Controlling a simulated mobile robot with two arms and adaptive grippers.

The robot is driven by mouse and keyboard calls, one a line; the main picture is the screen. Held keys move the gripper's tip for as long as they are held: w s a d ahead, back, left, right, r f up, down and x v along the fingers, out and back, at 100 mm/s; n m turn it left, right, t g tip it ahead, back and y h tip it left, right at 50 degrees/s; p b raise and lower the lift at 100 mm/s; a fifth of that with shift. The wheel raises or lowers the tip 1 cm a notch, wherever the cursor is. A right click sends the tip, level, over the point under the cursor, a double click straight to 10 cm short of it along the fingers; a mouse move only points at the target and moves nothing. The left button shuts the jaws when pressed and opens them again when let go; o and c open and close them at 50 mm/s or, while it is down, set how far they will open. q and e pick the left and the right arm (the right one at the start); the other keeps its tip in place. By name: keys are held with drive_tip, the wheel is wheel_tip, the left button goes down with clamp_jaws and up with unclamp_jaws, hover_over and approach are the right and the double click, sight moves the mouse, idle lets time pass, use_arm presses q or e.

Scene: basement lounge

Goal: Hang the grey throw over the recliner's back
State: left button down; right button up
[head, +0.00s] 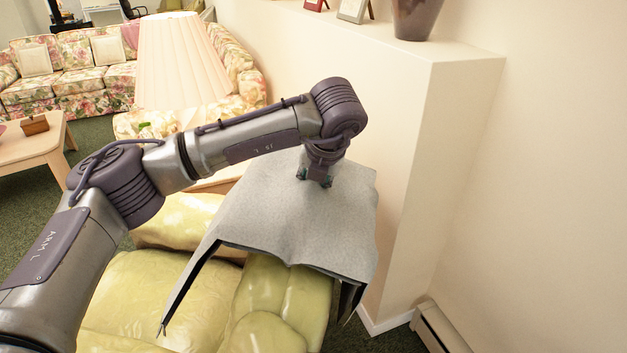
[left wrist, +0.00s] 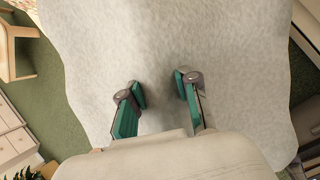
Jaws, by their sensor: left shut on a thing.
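The grey throw (head: 290,215) is spread above the top of the yellow-green recliner (head: 270,300). Its left part slopes down to a narrow corner over the seat side, and its right edge hangs by the wall. My left gripper (head: 315,180) points down onto the throw's far upper part and is shut on it. In the left wrist view the throw (left wrist: 190,40) fills the middle, with my gripper's green-padded fingers (left wrist: 160,88) against it. The cloth hides much of the recliner's back, so I cannot tell how much of it touches. My right gripper is out of view.
A cream half wall (head: 400,160) stands close on the right, with a dark vase (head: 416,15) on its ledge. A baseboard heater (head: 440,328) runs along the floor. A pleated lamp (head: 180,60) stands behind my arm. A floral sofa (head: 75,75) and wooden table (head: 30,145) are farther left.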

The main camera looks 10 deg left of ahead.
use_arm(q)
drive_tip(key=c, duration=0.8)
unclamp_jaws()
drive_tip(key=shift+o, duration=0.2)
drive_tip(key=v, duration=1.2)
